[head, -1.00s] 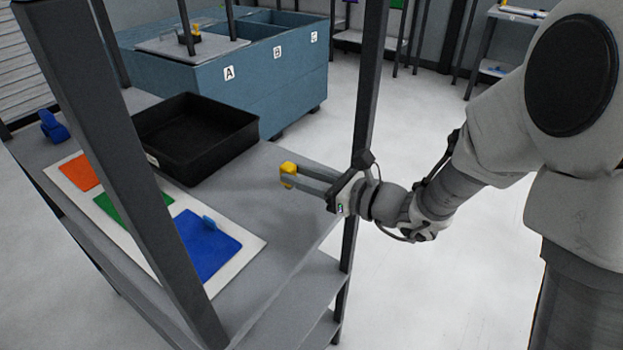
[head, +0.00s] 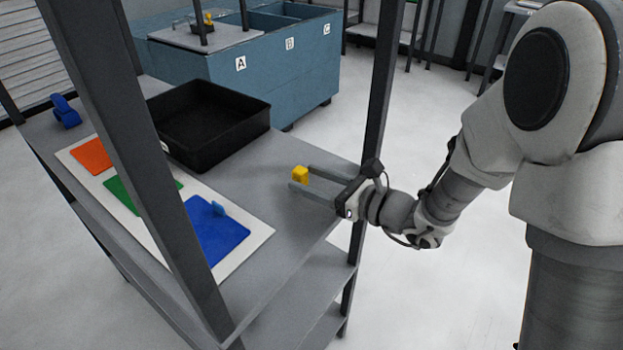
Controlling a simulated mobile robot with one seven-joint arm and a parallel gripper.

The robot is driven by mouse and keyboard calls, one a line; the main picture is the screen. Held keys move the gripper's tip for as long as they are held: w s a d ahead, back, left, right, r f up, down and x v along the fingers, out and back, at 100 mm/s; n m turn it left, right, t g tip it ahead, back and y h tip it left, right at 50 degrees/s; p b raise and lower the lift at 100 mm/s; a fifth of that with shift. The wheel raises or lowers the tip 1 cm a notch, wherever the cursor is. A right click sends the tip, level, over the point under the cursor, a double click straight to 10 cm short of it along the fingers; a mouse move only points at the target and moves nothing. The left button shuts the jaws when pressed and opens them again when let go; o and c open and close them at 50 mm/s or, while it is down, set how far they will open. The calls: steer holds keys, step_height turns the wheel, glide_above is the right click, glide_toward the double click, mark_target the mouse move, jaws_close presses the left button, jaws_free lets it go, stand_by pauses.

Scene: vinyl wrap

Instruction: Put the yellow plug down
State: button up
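The yellow plug (head: 299,174) is a small block at the grey shelf top's right part, between the tips of my gripper's fingers. My gripper (head: 300,178) reaches in from the right, low over the shelf top. Its two fingers are spread, with a visible gap between the near finger and the plug. The plug appears to rest on the shelf top; its underside and any contact with the far finger are hard to make out.
A black tray (head: 262,120) stands behind the plug. A white board (head: 254,238) with orange, green and blue patches lies to the left, a small blue piece (head: 218,209) on the blue patch. Dark shelf posts (head: 380,80) flank the gripper and board. Bare shelf surrounds the plug.

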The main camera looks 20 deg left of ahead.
steer(key=shift+r, duration=0.1)
steer(key=shift+d, duration=0.2)
steer(key=p+v, duration=0.1)
steer(key=v, duration=1.1)
steer(key=s+d+r+n+g+h, duration=0.2)
steer(key=s+n+g+h, duration=0.1)
steer(key=s+n, duration=0.4)
steer(key=s+d+r+n+g+h, duration=0.1)
steer(key=s+d+n+g+h, duration=0.15)
steer(key=s+n, duration=0.35)
steer(key=d+r+n+t+h, duration=0.2)
steer(key=d+n+t+h, duration=0.1)
steer(key=d, duration=0.5)
steer(key=d+r+n+t+h, duration=0.3)
steer(key=d+n+h, duration=0.2)
steer(key=d+h, duration=0.2)
steer(key=shift+d+r, duration=0.2)
steer(key=shift+d, duration=0.25)
steer(key=shift+t+h+p, duration=0.25)
steer(key=shift+p, duration=0.05)
